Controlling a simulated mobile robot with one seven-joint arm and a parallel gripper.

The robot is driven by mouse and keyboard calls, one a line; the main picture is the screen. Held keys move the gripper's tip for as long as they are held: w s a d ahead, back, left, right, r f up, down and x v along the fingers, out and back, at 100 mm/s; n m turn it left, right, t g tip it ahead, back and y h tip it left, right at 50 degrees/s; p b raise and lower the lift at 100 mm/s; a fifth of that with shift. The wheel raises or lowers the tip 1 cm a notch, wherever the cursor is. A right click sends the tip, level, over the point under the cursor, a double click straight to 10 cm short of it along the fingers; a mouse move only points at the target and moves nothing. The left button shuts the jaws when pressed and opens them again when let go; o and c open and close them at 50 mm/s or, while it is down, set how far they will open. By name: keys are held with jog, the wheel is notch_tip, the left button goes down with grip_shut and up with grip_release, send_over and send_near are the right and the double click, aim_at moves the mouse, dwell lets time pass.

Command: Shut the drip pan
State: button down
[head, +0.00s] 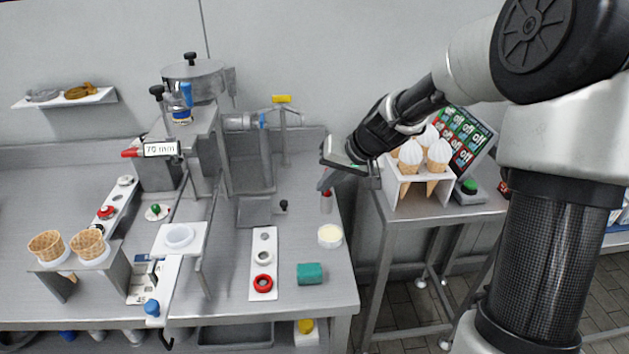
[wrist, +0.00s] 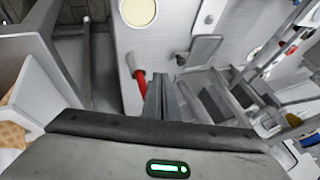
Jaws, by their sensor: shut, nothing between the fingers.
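A grey metal tray (head: 254,211) with a small black knob (head: 283,206) sits low at the machine's front right; I take it as the drip pan, though I cannot be certain. It also shows in the wrist view as a tilted grey plate (wrist: 203,50). I cannot tell how far out it stands. My gripper (head: 324,184) is shut and empty above the counter's right edge, to the right of the tray and apart from it. In the wrist view its fingers (wrist: 161,95) are together beside a red-handled item (wrist: 139,88).
A cone holder (head: 437,180) with several white-topped cones is at the right. Another grey pan (head: 235,335) lies under the counter.

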jog(key=x, duration=0.9)
jog(key=shift+s+b, duration=0.15)
jog(key=shift+b, duration=0.15)
jog(key=a, duration=0.2)
jog(key=shift+a, duration=0.3)
jog(key=shift+w+a+f, duration=0.15)
jog(key=shift+w+a, duration=0.15)
jog(key=shift+a, duration=0.2)
jog(key=p, duration=0.2)
send_over(245, 217)
